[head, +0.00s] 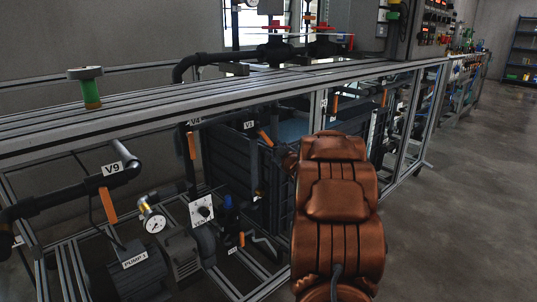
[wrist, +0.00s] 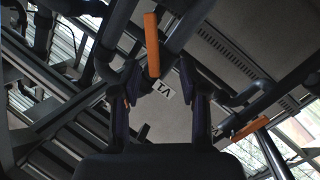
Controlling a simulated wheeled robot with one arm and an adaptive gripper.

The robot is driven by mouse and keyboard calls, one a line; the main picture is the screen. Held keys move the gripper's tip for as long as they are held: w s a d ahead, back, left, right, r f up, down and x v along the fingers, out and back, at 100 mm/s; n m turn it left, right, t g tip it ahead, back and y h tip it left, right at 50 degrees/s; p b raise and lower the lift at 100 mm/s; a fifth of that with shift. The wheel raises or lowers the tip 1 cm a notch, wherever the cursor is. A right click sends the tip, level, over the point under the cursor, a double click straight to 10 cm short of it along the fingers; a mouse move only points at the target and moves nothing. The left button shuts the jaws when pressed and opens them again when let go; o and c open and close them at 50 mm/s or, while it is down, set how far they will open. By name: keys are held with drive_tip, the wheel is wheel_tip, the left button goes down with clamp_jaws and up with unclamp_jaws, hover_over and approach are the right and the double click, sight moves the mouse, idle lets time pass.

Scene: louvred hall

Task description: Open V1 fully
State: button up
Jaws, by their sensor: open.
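The V1 label (head: 249,125) is on dark pipework under the bench in the head view, with an orange lever (head: 265,138) just right of it. In the wrist view an upside-down label that appears to read V1 (wrist: 164,92) shows between the fingers of my gripper (wrist: 160,74). An orange lever (wrist: 152,45) extends just beyond the fingertips, its lower end near the gap between them. The gripper is open; I cannot tell whether a finger touches the lever. In the head view my copper-coloured arm hides most of the gripper.
Another orange lever (wrist: 250,128) is at the right in the wrist view. In the head view, the lever at V4 (head: 192,146) and the V9 lever (head: 109,205) hang to the left. The bench top (head: 150,112) and frame posts surround the pipes. Floor at right (head: 460,200) is clear.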

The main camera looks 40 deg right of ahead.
sight(269, 142)
drive_tip(key=shift+n+t, duration=0.5)
drive_tip(key=shift+t, duration=0.2)
drive_tip(key=shift+w+d+f, duration=0.15)
drive_tip(key=shift+w+d, duration=0.6)
drive_tip(key=shift+w, duration=0.45)
drive_tip(key=shift+w+d+f, duration=0.15)
drive_tip(key=shift+w+d, duration=0.55)
drive_tip(key=shift+w, duration=0.45)
drive_tip(key=shift+w+d+f, duration=0.15)
drive_tip(key=shift+w+d, duration=0.6)
drive_tip(key=shift+w, duration=0.45)
drive_tip(key=shift+w, duration=0.15)
drive_tip(key=shift+p+x, duration=0.4)
drive_tip(key=shift+x, duration=0.4)
clamp_jaws()
